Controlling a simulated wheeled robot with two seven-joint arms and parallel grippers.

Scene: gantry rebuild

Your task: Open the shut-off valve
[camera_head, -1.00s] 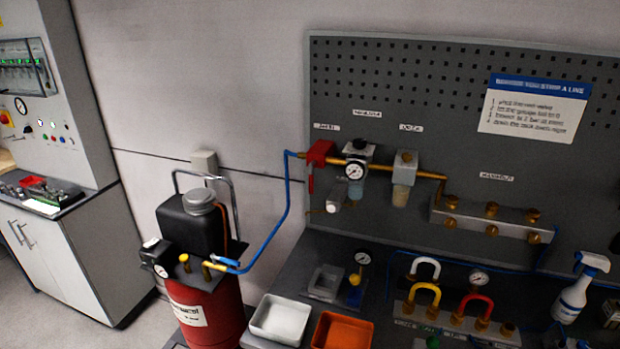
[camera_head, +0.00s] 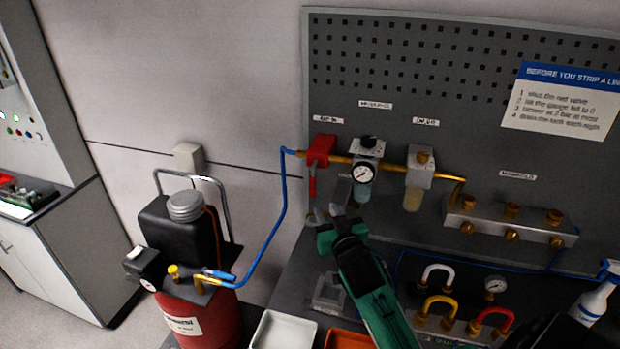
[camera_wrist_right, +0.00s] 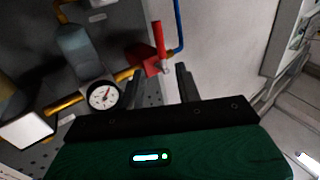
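The shut-off valve (camera_head: 320,150) is a red block on the panel, at the left end of the brass pipe. Its red lever (camera_head: 312,182) hangs straight down, across the line of the pipe. In the right wrist view the valve (camera_wrist_right: 150,66) and its lever (camera_wrist_right: 158,38) show just beyond the fingers. My right gripper (camera_head: 327,213) is on a green arm from below. Its fingertips are just below the lever's lower end. The right gripper (camera_wrist_right: 157,80) is open, its fingers apart with nothing between them. My left gripper is not in view.
Right of the valve are a round gauge (camera_head: 363,174), a filter bowl (camera_head: 412,199) and a manifold (camera_head: 510,221). A blue hose (camera_head: 282,205) runs down from the valve to the red compressor tank (camera_head: 212,325). A white tray (camera_head: 284,331) lies on the bench below.

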